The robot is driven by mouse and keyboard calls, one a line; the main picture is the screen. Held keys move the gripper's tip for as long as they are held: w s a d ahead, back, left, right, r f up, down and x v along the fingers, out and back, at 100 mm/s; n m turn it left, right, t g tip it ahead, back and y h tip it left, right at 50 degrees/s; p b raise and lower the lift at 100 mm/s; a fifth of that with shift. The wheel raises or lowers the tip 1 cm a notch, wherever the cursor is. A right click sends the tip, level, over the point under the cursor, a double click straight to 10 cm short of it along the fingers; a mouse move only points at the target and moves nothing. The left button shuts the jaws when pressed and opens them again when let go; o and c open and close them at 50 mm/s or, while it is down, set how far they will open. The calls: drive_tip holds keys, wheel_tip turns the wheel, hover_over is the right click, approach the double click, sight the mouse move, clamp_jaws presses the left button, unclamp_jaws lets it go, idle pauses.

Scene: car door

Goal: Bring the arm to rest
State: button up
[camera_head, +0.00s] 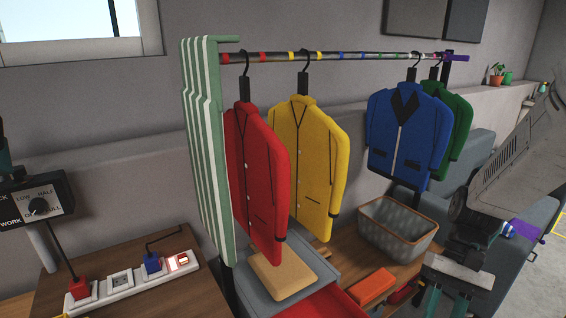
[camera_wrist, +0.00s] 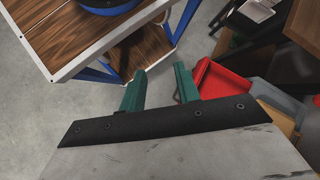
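My gripper (camera_wrist: 160,84) shows in the wrist view with its two green fingers apart and nothing between them. It points down over bare grey floor, between a wood-topped table and a red tray. In the head view my gripper (camera_head: 451,302) is at the lower right, pointing down, with its fingertips cut off by the bottom edge. My arm comes in from the right edge of that view. It passes in front of a grey-blue sofa, to the right of a woven basket, and appears apart from both.
A rail (camera_head: 345,56) carries red, yellow, blue and green jackets. The basket (camera_head: 398,228) stands below the blue jacket. A power strip (camera_head: 133,283) and a dial box (camera_head: 37,206) are at left. In the wrist view are the table (camera_wrist: 75,37), red tray (camera_wrist: 222,88) and open floor (camera_wrist: 40,110).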

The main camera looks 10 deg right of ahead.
drive_tip(key=s+a+r+n+t+h, duration=0.2)
drive_tip(key=a+r+t, duration=0.1)
drive_tip(key=r, duration=0.4)
drive_tip(key=s+a+r+n+t+h, duration=0.2)
drive_tip(key=s+a+r+t+h, duration=0.1)
drive_tip(key=r, duration=0.5)
drive_tip(key=shift+s+n+t, duration=0.25)
drive_tip(key=shift+n+t, duration=0.05)
drive_tip(key=shift+t, duration=0.2)
